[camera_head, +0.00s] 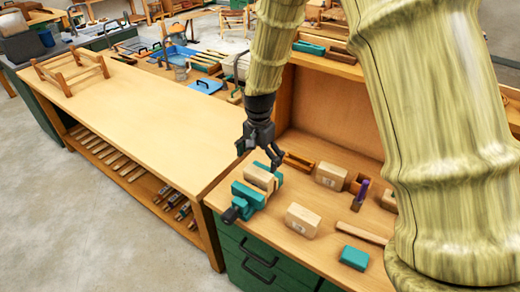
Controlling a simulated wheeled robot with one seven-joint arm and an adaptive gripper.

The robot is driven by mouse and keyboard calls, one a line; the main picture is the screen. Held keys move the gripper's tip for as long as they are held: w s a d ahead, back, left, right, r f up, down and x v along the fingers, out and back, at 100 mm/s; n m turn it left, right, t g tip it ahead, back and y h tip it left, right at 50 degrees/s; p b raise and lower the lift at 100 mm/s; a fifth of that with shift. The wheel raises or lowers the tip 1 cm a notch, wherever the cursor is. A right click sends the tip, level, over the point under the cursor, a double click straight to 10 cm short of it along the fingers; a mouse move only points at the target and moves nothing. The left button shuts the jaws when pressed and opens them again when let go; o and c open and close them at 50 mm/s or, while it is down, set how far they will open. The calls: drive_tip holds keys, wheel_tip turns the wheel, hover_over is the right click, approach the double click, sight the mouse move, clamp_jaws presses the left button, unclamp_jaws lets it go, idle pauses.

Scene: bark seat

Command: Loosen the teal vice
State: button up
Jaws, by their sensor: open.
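The teal vice (247,196) sits at the front left corner of the wooden workbench (283,228), with a dark handle or screw end (230,215) facing the front left. A pale wooden block (262,177) is between its teal jaws. My gripper (264,157) is dark, points downward and is open, at the vice's far side. It appears just above or behind the block and far jaw; whether it touches them I cannot tell. Nothing shows between its fingers.
Wooden blocks (302,220), a teal block (354,258) and a small wooden tray (299,161) lie right of the vice. A bench back panel (335,115) rises behind. A long, mostly clear table (150,110) stands left. My arm covers the right side.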

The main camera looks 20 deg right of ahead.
sight(259, 172)
drive_tip(key=shift+s+f+p, duration=0.15)
drive_tip(key=shift+f+p, duration=0.75)
drive_tip(key=shift+f, duration=2.35)
drive_tip(key=c, duration=0.9)
drive_tip(key=shift+s+a, duration=0.15)
drive_tip(key=shift+a, duration=0.05)
drive_tip(key=o, duration=0.9)
